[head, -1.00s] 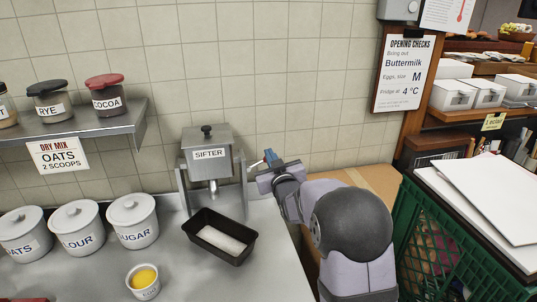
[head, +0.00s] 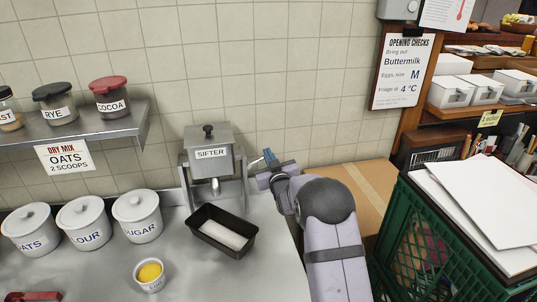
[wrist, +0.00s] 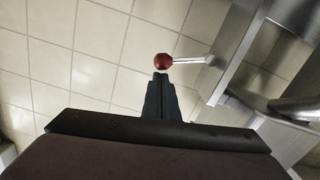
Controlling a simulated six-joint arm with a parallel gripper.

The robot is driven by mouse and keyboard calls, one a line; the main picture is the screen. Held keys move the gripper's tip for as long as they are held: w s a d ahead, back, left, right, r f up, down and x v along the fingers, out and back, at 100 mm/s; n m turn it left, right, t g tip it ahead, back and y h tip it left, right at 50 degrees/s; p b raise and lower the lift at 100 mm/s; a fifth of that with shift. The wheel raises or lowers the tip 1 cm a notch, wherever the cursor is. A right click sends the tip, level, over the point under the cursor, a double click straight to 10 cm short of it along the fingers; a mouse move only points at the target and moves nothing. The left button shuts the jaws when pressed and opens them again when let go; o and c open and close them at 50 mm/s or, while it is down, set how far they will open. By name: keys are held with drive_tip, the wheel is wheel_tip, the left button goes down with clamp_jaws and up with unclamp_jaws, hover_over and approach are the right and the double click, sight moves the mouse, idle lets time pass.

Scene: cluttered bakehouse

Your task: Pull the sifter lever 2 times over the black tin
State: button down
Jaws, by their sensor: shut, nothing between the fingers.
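The grey metal sifter (head: 210,140) stands upright on its frame on the steel counter, against the tiled wall. The black tin (head: 250,247) sits below and slightly in front of the sifter's spout, with a layer of white powder inside. The sifter lever, a pale rod with a red ball knob (wrist: 163,61), shows in the wrist view; in the head view it is mostly hidden at my gripper. My gripper (head: 269,155) is to the right of the sifter. In the wrist view its closed dark fingers (wrist: 160,76) point at the knob, just short of or touching it; I cannot tell which.
White canisters (head: 138,216) stand left, with a small cup of yellow contents (head: 150,274) in front. A shelf (head: 80,128) with jars is above them. A green crate (head: 425,235) with papers stands right, and a cardboard box (head: 355,190) behind my arm.

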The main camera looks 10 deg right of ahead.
drive_tip(key=shift+f, duration=0.1)
idle(0.3)
wheel_tip(320, 180, down, 6)
drive_tip(key=d+m+b, duration=0.2)
drive_tip(key=m+b, duration=0.5)
drive_tip(key=b, duration=0.4)
drive_tip(key=shift+f+y+b, duration=0.25)
drive_tip(key=shift+y+b, duration=0.15)
drive_tip(key=shift+f, duration=0.1)
drive_tip(key=shift+s+d, duration=0.1)
drive_tip(key=s+d+r+b, duration=0.1)
drive_tip(key=s+r, duration=0.3)
drive_tip(key=s, duration=0.6)
drive_tip(key=shift+s+d+b, duration=0.3)
drive_tip(key=shift+s+d, duration=0.05)
drive_tip(key=shift+d, duration=0.35)
drive_tip(key=shift+r, duration=0.15)
idle(0.3)
